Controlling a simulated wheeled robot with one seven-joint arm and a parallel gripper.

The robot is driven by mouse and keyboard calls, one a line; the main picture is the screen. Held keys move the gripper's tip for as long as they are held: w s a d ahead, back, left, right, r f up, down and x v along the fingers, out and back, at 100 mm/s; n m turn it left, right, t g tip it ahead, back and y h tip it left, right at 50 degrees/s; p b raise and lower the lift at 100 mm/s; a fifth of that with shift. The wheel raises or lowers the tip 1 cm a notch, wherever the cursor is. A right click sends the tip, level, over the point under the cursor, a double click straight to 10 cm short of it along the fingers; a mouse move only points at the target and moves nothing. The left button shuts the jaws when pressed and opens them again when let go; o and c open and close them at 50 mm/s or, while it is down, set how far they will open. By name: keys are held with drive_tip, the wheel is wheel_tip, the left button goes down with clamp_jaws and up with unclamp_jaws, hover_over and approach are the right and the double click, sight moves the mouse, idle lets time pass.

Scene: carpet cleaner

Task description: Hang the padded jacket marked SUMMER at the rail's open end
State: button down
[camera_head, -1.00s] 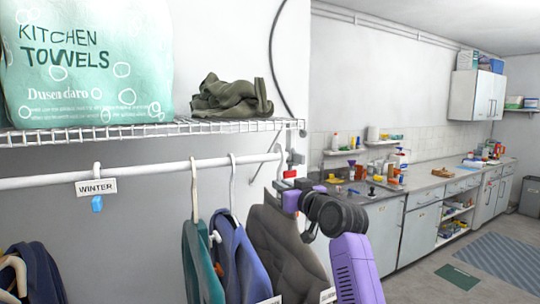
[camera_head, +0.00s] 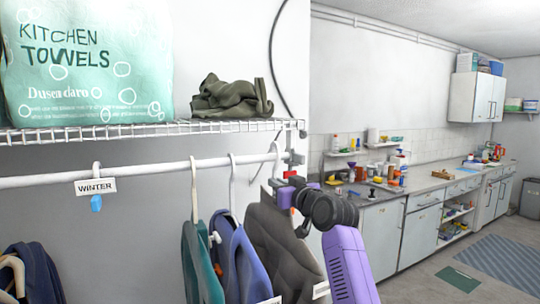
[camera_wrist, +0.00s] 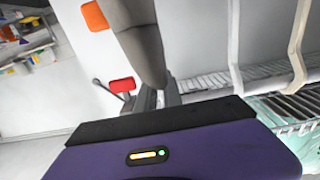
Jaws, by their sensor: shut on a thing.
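The grey-brown padded jacket (camera_head: 283,245) hangs from my gripper (camera_head: 287,187) at the right end of the white rail (camera_head: 145,171). A white tag at its lower right is cut by the frame edge and too small to read surely. A thin pale hook shows above the jacket, close to the rail's end; I cannot tell whether it rests on the rail. My gripper is shut at the top of the jacket.
A blue jacket (camera_head: 245,265) and a green garment (camera_head: 198,265) hang just left of the padded jacket. A WINTER marker (camera_head: 96,187) hangs farther left. A wire shelf (camera_head: 150,132) runs above the rail, with a towel pack and a dark cloth (camera_head: 232,98). Open space lies right.

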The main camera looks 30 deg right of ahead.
drive_tip(key=shift+r, duration=0.2)
drive_tip(key=shift+w+b, duration=0.5)
drive_tip(key=shift+w, duration=1)
drive_tip(key=shift+f, duration=0.1)
drive_tip(key=shift+f+b, duration=0.5)
drive_tip(key=shift+f, duration=0.15)
drive_tip(key=shift+f+b, duration=0.35)
drive_tip(key=shift+f, duration=0.05)
drive_tip(key=shift+f, duration=0.3)
idle(0.6)
